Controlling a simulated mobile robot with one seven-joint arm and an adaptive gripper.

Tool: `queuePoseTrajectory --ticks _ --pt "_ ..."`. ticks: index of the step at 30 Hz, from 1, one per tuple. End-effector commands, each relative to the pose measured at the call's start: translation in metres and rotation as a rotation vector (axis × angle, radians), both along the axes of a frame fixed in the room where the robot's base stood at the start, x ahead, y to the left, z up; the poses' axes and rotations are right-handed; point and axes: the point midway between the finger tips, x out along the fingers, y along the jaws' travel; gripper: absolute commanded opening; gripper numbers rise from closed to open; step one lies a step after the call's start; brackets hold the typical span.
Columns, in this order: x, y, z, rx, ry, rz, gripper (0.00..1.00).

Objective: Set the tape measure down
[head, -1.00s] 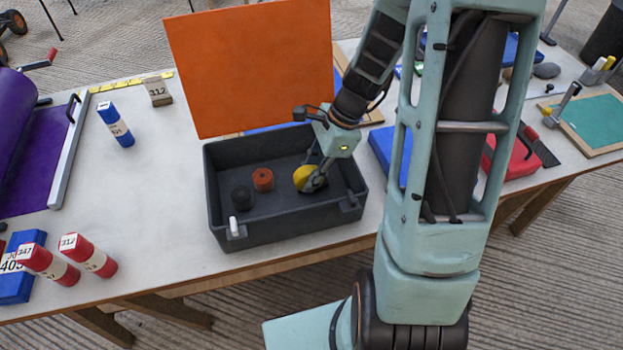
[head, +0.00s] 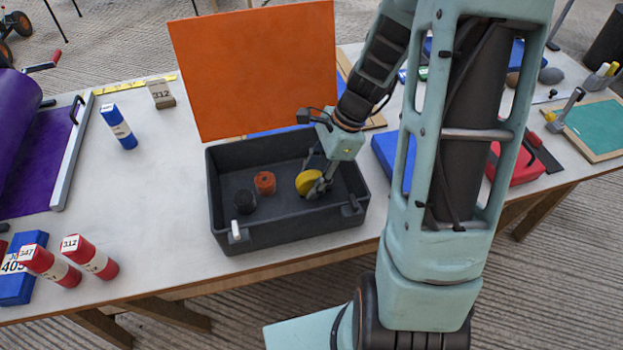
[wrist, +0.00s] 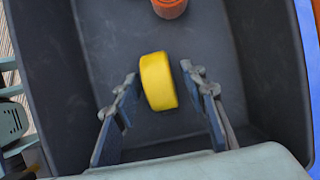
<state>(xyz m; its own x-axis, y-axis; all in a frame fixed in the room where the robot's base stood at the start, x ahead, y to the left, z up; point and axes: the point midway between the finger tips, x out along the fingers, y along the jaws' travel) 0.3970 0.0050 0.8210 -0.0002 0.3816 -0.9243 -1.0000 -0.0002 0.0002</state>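The tape measure appears to be the yellow round thing (head: 307,182) in the right part of an open dark grey box (head: 285,235). In the wrist view the yellow tape measure (wrist: 158,82) lies between the fingertips, with a narrow gap on each side. My gripper (head: 317,184) reaches down into the box; its fingers (wrist: 161,80) are parted around the tape measure and look open. The tape measure seems to rest on the box floor, its face tilted.
The orange lid (head: 255,70) stands up behind. The table left of the box is mostly clear.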

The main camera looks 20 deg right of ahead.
Motion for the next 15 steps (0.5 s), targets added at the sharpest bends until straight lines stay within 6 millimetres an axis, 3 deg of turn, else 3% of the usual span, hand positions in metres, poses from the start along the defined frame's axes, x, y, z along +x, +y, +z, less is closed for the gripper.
queuePoseTrajectory --ticks 9,15 --pt "0.002 -0.026 0.064 -0.003 -0.006 -0.002 0.39" --pt "0.001 -0.039 0.094 -0.001 -0.004 -0.002 0.39"
